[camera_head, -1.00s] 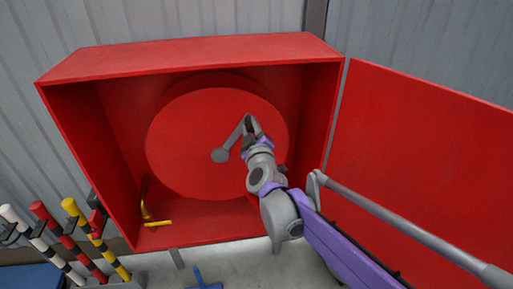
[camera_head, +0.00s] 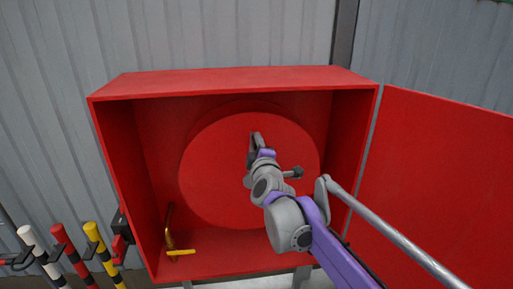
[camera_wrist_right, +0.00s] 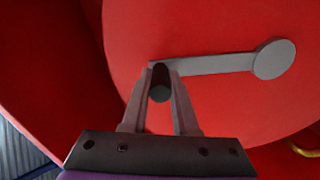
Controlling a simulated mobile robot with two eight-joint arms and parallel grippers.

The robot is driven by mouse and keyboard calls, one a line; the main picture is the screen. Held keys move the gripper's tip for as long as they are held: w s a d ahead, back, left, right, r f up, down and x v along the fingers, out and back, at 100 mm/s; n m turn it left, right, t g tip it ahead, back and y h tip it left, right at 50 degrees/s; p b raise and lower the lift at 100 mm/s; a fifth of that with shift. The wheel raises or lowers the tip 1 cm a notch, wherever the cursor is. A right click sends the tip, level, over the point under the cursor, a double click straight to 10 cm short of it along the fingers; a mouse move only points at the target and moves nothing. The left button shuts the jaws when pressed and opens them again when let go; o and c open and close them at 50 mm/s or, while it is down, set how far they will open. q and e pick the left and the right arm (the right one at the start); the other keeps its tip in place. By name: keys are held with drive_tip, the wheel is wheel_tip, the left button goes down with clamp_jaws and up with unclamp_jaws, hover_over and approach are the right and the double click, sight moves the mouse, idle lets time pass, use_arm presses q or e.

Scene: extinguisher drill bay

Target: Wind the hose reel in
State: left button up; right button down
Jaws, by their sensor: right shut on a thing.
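The hose reel is a big red disc (camera_head: 215,180) inside an open red cabinet (camera_head: 235,80). Its grey crank arm (camera_wrist_right: 215,64) runs from a round hub (camera_wrist_right: 274,59) to a dark handle (camera_wrist_right: 160,85), seen end-on in the right wrist view. My right gripper (camera_head: 256,142) is in front of the reel's upper middle. In the wrist view its fingers (camera_wrist_right: 160,92) are shut on the crank handle, one on each side. In the head view my right arm hides most of the crank. My left gripper is not in view.
The cabinet door (camera_head: 440,185) stands open at the right. A yellow fitting (camera_head: 180,251) is low in the cabinet, left of the reel. Striped poles (camera_head: 98,245) stand at the lower left, beside the cabinet. A corrugated wall (camera_head: 60,110) is behind.

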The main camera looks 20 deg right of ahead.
drive_tip(key=shift+a, duration=0.1)
idle(0.3)
drive_tip(key=c, duration=0.7)
unclamp_jaws()
drive_tip(key=v, duration=1)
drive_tip(key=shift+s+b, duration=0.35)
drive_tip(key=shift+s, duration=0.05)
